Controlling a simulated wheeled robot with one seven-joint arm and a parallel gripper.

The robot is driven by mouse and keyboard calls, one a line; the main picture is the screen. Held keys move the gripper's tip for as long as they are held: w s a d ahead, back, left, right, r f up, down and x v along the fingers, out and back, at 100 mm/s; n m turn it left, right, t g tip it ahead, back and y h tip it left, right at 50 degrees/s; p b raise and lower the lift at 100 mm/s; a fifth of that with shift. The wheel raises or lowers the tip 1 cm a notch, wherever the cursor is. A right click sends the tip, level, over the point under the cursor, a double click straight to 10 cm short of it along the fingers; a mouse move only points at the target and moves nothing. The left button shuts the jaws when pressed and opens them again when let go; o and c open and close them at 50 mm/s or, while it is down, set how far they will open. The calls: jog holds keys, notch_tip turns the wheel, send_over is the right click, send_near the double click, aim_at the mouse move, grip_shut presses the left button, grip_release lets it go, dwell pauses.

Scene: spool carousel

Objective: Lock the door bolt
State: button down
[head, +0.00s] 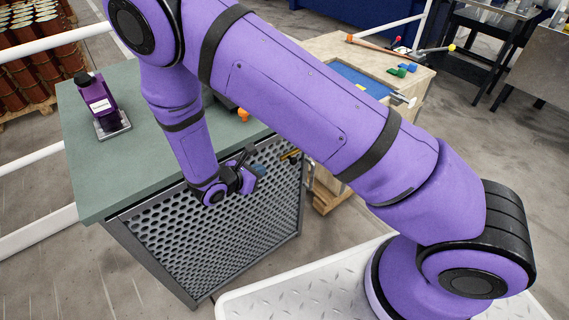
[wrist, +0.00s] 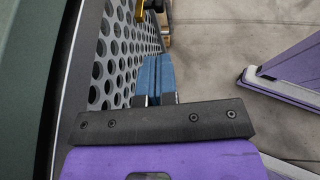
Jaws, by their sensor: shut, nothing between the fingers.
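The door is a perforated grey metal panel (head: 210,235) on the front of a cabinet with a green top. A brass-yellow bolt (head: 290,155) sits at the upper right of the door in the head view. It also shows at the top edge of the wrist view (wrist: 148,9), partly cut off. My gripper (head: 260,170) is in front of the door's upper right part, to the left of the bolt. Its blue fingers (wrist: 154,76) are shut together and empty. They point toward the bolt with a gap between. The bolt's exact position cannot be told.
The green cabinet top (head: 140,160) overhangs the door. A wooden bench (head: 335,48) with tools stands behind at the right. Open floor lies right of the door in the wrist view.

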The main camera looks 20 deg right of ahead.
jog(key=x, duration=1.4)
jog(key=d, duration=0.2)
jog(key=w+d, duration=0.1)
jog(key=d, duration=0.2)
jog(key=shift+w+d, duration=0.35)
jog(key=shift+w, duration=0.05)
jog(key=shift+r, duration=0.1)
send_near(292, 162)
jog(key=r, duration=0.2)
jog(key=shift+s+r, duration=0.35)
jog(key=shift+r, duration=0.05)
jog(key=shift+d, duration=0.1)
